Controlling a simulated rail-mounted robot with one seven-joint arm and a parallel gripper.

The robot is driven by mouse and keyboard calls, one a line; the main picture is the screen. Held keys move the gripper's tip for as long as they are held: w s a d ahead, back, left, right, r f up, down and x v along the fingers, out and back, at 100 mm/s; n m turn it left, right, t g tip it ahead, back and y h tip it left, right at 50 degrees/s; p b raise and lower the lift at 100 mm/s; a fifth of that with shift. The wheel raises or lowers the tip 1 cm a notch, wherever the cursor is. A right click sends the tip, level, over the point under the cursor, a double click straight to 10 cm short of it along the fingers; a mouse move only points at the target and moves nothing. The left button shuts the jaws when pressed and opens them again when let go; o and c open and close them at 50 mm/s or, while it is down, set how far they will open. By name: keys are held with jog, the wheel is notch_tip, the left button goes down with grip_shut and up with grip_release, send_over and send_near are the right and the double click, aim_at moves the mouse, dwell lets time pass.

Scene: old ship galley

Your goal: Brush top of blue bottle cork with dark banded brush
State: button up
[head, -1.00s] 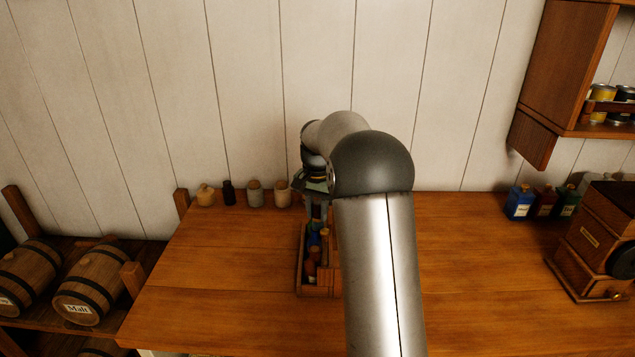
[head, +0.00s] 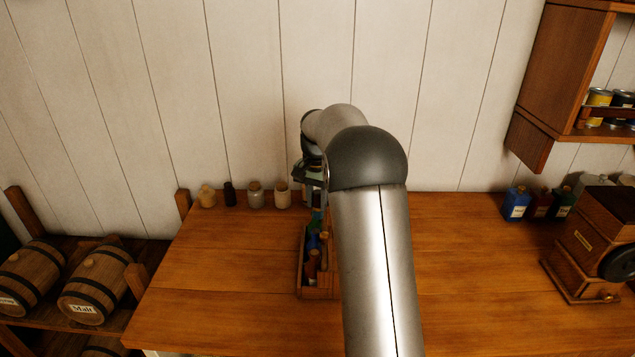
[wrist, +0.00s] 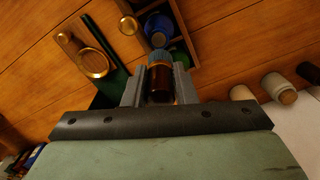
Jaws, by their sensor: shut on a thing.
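My gripper (wrist: 154,92) is shut on a dark brush (wrist: 160,84) with a brass band and a blue-grey tip, in the wrist view. The brush tip points toward a blue bottle (wrist: 161,20) in a wooden crate (wrist: 207,12). The bottle's grey top lies just beyond the tip in the picture; I cannot tell whether they touch. In the head view my gripper (head: 314,190) hangs above the far end of the crate (head: 302,285), and my arm hides part of it. The brush cannot be made out there.
Brass-rimmed round things (wrist: 92,62) lie left of the brush in the wrist view. Small jars (head: 255,195) stand along the table's back edge. Other bottles (head: 517,204) and a wooden grinder (head: 590,245) stand at the right. The table's left part is clear.

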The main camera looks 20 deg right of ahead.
aim_at(317, 193)
jog(key=shift+r, duration=2.05)
